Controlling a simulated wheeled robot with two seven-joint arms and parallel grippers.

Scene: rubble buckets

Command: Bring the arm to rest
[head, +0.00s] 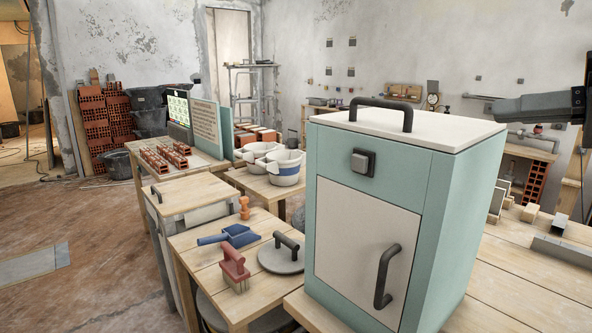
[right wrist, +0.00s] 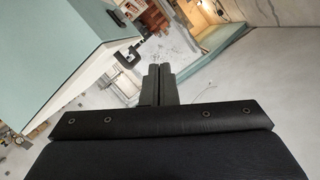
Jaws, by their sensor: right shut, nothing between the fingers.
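My right arm comes in at the right edge of the head view, with its dark right gripper (head: 508,109) raised level above the wooden table, to the right of the teal cabinet (head: 368,200). In the right wrist view the two fingers of the right gripper (right wrist: 159,72) are together with nothing between them. The cabinet also shows in the right wrist view (right wrist: 60,35), at the upper left and apart from the fingers. My left gripper is not in view.
Wooden tables hold a red-handled brush (head: 233,268), a blue tool (head: 228,236), a round float (head: 283,256) and white buckets (head: 285,168). Stacked bricks (head: 104,122) and dark tubs (head: 150,116) stand at the back left. The floor (head: 90,225) at left is mostly clear.

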